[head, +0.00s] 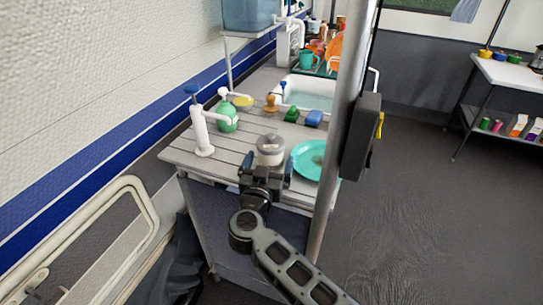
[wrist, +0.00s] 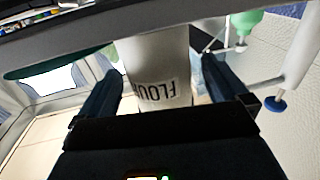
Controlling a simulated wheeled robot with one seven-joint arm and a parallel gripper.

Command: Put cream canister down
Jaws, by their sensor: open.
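The cream canister (head: 270,154) has a grey lid and appears to stand upright on the slatted wooden counter (head: 228,168), near its front edge. In the wrist view the canister (wrist: 158,72) shows its lettering "FLOUR" upside down. My gripper (head: 266,172) is at the near side of the canister and hides its lower part in the head view. In the wrist view my gripper (wrist: 160,78) is open, with one finger on each side of the canister and visible gaps between. The canister's base contact is hidden in the head view.
A white pump (head: 202,130) and green bottle (head: 227,116) stand to the left. A metal post (head: 345,90) rises at right.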

